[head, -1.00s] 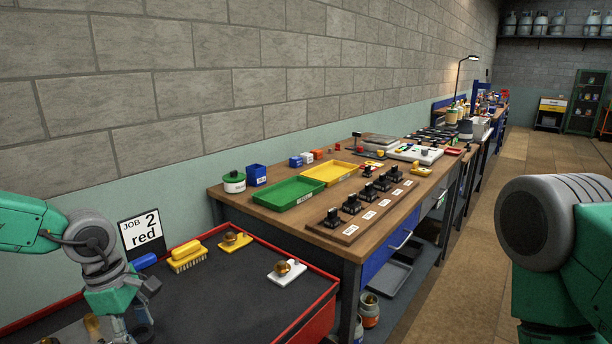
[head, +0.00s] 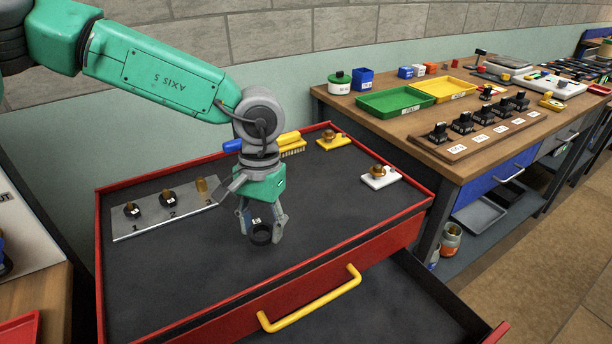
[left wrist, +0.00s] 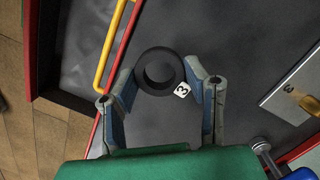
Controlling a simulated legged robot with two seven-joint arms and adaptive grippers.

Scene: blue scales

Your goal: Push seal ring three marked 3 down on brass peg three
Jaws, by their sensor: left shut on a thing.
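My left gripper (head: 262,226) is shut on seal ring three (head: 261,238), a black ring, and holds it over the dark cart top. In the left wrist view the ring (left wrist: 146,76) lies between the fingers (left wrist: 160,92), and its white tag reads 3. Brass peg three (head: 201,187) stands bare on a grey plate (head: 150,226), to the left of the ring and farther back. In the left wrist view the plate's edge and a brass peg (left wrist: 308,102) show at the right. The ring is apart from the peg. My right gripper is out of view.
Pegs one (head: 131,210) and two (head: 167,198) carry black rings with white tags. A yellow brush (head: 292,144), a yellow block with a brass knob (head: 332,138) and a white one (head: 380,177) sit at the cart's back and right. The front middle is clear.

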